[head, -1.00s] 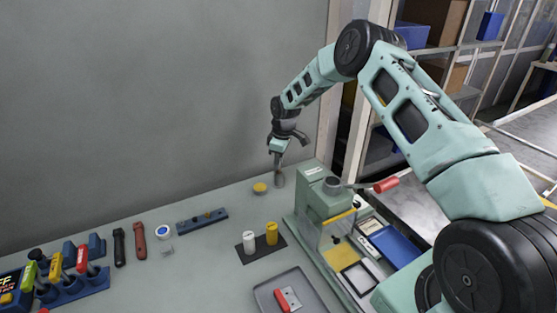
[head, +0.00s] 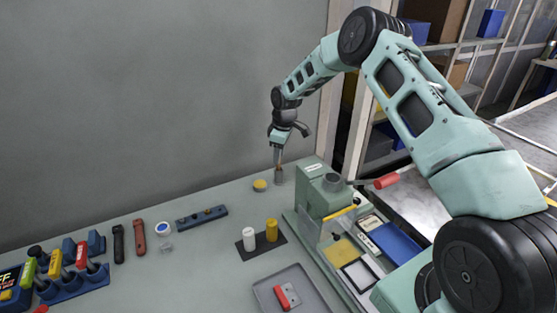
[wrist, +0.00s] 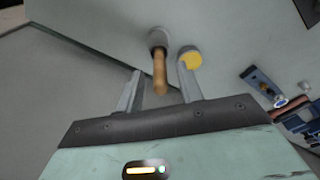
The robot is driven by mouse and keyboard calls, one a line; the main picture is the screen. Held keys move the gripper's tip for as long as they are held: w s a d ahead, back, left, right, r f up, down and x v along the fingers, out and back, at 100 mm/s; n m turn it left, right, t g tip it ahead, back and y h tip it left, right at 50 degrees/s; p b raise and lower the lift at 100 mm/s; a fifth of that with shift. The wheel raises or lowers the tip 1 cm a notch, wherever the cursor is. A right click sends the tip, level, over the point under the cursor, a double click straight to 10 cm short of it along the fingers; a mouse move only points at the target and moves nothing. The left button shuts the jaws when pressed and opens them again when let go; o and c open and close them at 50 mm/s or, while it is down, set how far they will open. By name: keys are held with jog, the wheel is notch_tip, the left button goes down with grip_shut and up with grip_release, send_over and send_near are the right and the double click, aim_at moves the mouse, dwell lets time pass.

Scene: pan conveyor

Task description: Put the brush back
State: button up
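The brush (wrist: 160,76) shows as a wooden handle in the wrist view, standing in a small grey cup (wrist: 157,38); its bristle end is hidden inside. In the head view the cup (head: 279,178) stands at the back of the bench near the wall, with the handle small above it. My gripper (head: 279,150) is above the cup. In the wrist view my gripper (wrist: 160,80) is open, with one finger on either side of the handle and gaps between.
A round yellow-topped tin (head: 260,185) is just left of the cup. A green press (head: 325,195) with a red-handled lever stands to the right. A blue bar (head: 202,217), white and yellow bottles on a dark mat (head: 247,251) and a grey tray (head: 265,295) lie nearer.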

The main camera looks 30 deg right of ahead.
notch_tip(320, 180, up, 10)
jog(key=f+b, duration=0.1)
jog(key=b, duration=0.1)
jog(key=s+a+r, duration=0.5)
jog(key=s+a, duration=0.5)
jog(key=a, duration=0.1)
jog(key=s+a+r, duration=0.4)
jog(key=s+a, duration=0.7)
jog(key=a, duration=0.1)
jog(key=s+m, duration=0.1)
jog(key=s, duration=2.4)
jog(key=shift+a+f+g, duration=0.2)
jog(key=shift+a+g, duration=0.2)
